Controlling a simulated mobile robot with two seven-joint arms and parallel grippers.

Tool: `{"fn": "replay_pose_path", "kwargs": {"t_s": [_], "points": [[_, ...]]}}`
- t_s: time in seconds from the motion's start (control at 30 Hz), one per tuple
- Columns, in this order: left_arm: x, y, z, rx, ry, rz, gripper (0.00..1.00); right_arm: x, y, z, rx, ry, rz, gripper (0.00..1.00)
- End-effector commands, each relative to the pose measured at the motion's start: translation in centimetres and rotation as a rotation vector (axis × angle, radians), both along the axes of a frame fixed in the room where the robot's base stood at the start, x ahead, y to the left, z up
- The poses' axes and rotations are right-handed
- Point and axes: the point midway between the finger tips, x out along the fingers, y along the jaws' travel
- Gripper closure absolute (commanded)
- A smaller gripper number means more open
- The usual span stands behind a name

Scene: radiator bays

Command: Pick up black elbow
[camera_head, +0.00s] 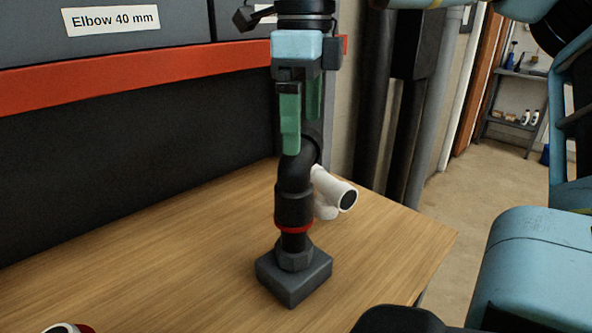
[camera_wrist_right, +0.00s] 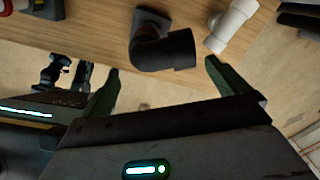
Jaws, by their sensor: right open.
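The black elbow (camera_head: 296,177) is below my right gripper (camera_head: 302,112), near the middle of the head view. In the right wrist view the elbow (camera_wrist_right: 165,50) is a bent dark pipe just beyond the space between the fingertips. My right gripper (camera_wrist_right: 163,75) is open with its green fingers apart and nothing between them. The near finger overlaps the elbow's top in the head view, so I cannot tell whether they touch. My left gripper is not in view.
A white pipe fitting (camera_head: 330,192) is close beside the elbow. A bin labelled Elbow 40 mm (camera_head: 180,38) stands behind.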

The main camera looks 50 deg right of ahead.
Motion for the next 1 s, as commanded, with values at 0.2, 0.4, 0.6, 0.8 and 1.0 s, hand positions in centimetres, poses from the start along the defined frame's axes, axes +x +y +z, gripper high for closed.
{"fn": "replay_pose_path", "kwargs": {"t_s": [0.2, 0.4, 0.6, 0.8, 1.0], "points": [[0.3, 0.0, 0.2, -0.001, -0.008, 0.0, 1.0, 0.0, 0.0, -0.8, 0.0, 0.001, 0.001, 0.0], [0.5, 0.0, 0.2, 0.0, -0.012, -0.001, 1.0, 0.4, 0.2, -3.4, 0.001, 0.003, 0.001, 0.0], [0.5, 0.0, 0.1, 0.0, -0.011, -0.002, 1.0, 0.4, 0.2, -5.5, 0.001, 0.0, 0.0, 0.0], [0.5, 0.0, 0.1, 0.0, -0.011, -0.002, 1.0, 0.5, 0.2, -5.7, 0.0, -0.001, -0.001, 0.0], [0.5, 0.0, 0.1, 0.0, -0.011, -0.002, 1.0, 0.5, 0.2, -5.7, 0.0, -0.001, -0.001, 0.16]]}}
